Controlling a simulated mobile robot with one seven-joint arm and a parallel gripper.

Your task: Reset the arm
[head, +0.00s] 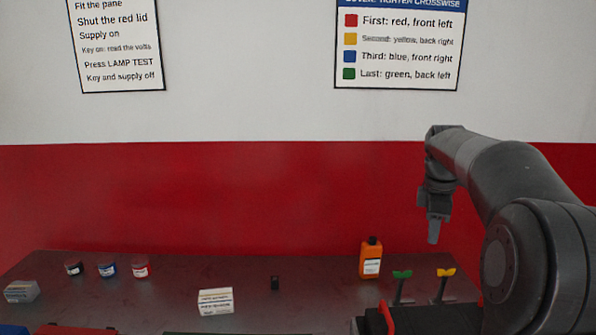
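My gripper (433,238) hangs from my arm on the right side of the head view, pointing down. It is above the table, in front of the red wall band, and touches nothing that I can see. Its fingers show as one narrow grey shape, so I cannot tell whether they are apart. No held object shows at the fingertips.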

